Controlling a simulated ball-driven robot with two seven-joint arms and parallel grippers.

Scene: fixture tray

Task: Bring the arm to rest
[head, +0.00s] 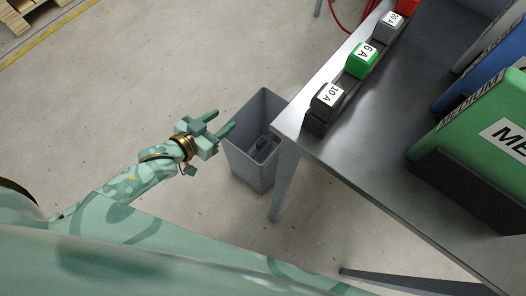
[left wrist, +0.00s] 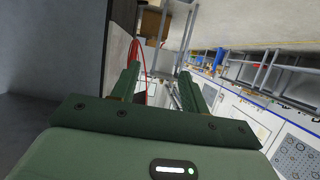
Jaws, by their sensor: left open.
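My left arm reaches out over the floor in the head view. My left gripper (head: 223,124) is open, close to the left rim of a grey bin (head: 250,173) and left of the table. In the left wrist view its two green fingers (left wrist: 164,88) stand apart with nothing between them. My right gripper is not in view.
A metal table (head: 350,140) stands at right. A row on it holds a dark 10 A block (head: 326,97), a green 6 A block (head: 361,61), a grey 20 A block (head: 389,27) and a red block (head: 407,6).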

